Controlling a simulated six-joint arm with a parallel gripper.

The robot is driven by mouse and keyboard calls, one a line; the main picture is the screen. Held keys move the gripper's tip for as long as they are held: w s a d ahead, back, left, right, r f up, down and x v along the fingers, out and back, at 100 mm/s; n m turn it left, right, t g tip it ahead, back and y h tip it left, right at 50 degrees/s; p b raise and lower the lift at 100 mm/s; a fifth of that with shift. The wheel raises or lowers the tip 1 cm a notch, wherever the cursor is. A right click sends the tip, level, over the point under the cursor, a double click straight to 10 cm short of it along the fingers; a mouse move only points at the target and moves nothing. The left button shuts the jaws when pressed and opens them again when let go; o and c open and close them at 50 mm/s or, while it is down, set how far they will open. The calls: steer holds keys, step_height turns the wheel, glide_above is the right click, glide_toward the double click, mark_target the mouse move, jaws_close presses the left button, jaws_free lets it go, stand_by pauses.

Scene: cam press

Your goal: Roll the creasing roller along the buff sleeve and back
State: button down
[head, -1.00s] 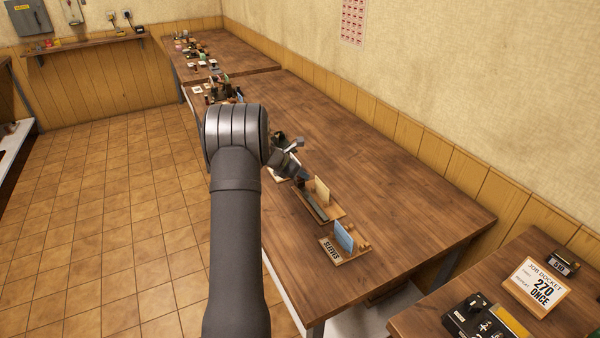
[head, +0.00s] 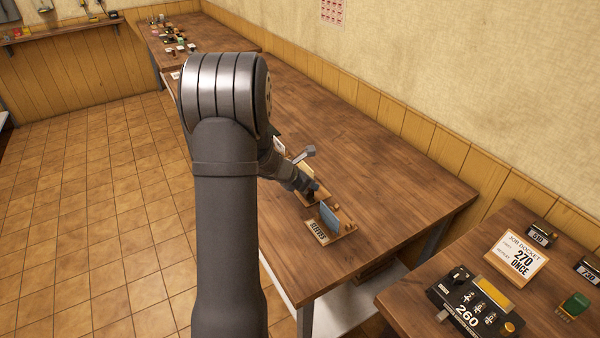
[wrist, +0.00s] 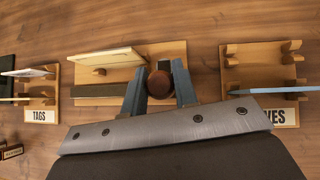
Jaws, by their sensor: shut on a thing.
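My gripper (wrist: 160,88) is shut on the round brown wooden knob (wrist: 159,84) of what looks like the creasing roller. The roller's lower part is hidden. It is at the right end of the middle wooden rack (wrist: 178,52). The buff sleeve (wrist: 106,61), a cream card, stands in that rack to the left of the knob in the wrist view. A dark strip (wrist: 100,91) lies along the rack's near side. In the head view my gripper (head: 308,187) is over this rack, and my arm hides much of it.
A rack holding a blue sleeve (head: 329,218), with a "SLEEVES" label (head: 318,231), stands on the near side. A rack labelled "TAGS" (wrist: 40,116) is at left in the wrist view. The tabletop toward the wall is clear. A "JOB DOCKET" sign (head: 517,255) stands on another table.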

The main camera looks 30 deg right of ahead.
steer(key=shift+s, duration=0.7)
steer(key=c, duration=1.1)
jaws_free()
steer(key=shift+s, duration=0.1)
steer(key=shift+c, duration=0.2)
steer(key=shift+a+r, duration=0.15)
steer(key=shift+r, duration=0.05)
steer(key=v, duration=1.7)
steer(key=shift+f, duration=0.2)
